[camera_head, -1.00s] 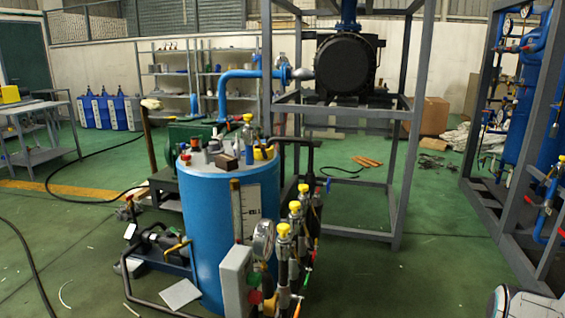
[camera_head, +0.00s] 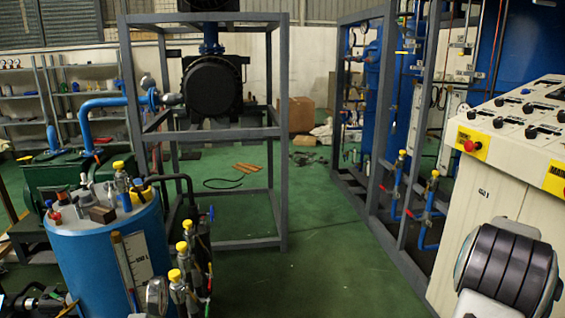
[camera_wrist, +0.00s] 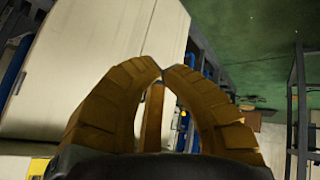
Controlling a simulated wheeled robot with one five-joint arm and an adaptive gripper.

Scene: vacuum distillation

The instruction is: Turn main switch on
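A cream control cabinet (camera_head: 490,200) stands at the right of the head view. Its sloped top panel (camera_head: 530,118) carries several black knobs, and a red button (camera_head: 469,146) sits on a yellow plate at its near left corner. A second yellow plate (camera_head: 556,178) is at the right edge. I cannot tell which control is the main switch. My gripper (camera_wrist: 163,73) shows in the wrist view, its yellow-brown fingers curved together with tips meeting and nothing visible between them. A cream surface (camera_wrist: 110,45) lies beyond the fingers. The gripper is out of the head view.
A blue tank (camera_head: 105,255) with yellow-capped valves stands at the left. A grey frame (camera_head: 283,130) holds a black round vessel (camera_head: 210,87). Blue pipework (camera_head: 378,90) stands behind the cabinet. Green floor (camera_head: 320,265) is clear between frame and cabinet.

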